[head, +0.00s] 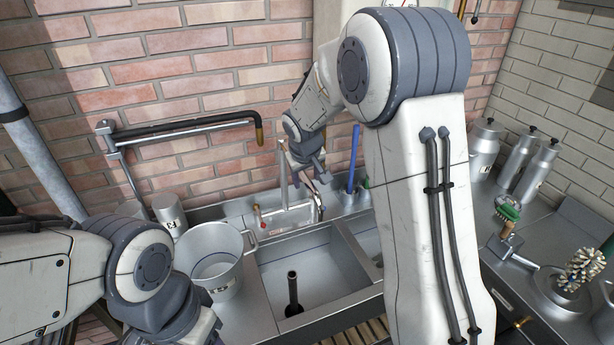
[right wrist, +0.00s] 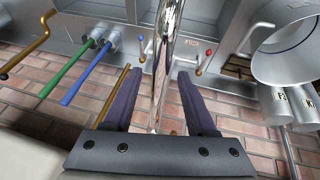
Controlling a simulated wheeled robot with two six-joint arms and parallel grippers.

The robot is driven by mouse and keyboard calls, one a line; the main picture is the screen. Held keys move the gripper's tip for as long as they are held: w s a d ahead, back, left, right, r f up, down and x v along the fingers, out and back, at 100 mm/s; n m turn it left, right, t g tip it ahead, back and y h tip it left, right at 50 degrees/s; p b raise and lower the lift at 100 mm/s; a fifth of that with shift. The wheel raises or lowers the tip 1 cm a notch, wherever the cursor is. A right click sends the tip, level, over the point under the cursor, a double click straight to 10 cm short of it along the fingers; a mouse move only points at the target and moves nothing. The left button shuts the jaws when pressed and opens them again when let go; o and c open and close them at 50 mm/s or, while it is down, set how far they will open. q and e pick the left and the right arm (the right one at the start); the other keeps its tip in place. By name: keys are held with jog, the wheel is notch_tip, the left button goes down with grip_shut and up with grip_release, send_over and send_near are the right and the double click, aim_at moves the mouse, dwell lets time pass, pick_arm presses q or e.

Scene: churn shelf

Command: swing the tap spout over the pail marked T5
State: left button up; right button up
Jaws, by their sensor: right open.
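The chrome tap (head: 284,190) stands at the back of the sink, with its spout reaching toward the front right. In the right wrist view the chrome spout (right wrist: 165,60) runs between the fingers of my right gripper (right wrist: 157,82). The fingers are open, one on each side, with gaps visible. In the head view my right gripper (head: 318,183) is beside the tap. A large metal pail (head: 215,268) stands left of the sink; its label is too small to read. The pail also shows in the right wrist view (right wrist: 268,66). My left gripper's fingers are out of view.
A wall-mounted pipe arm (head: 190,129) with a brass tip hangs above the pail. The sink basin (head: 325,268) holds a dark upright pipe (head: 292,290). Blue (right wrist: 85,75) and green (right wrist: 60,72) rods stand near the gripper. Labelled small cans (head: 168,212) stand behind the pail.

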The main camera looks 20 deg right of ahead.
jog(key=shift+c, duration=0.4)
grip_shut()
dwell(0.9)
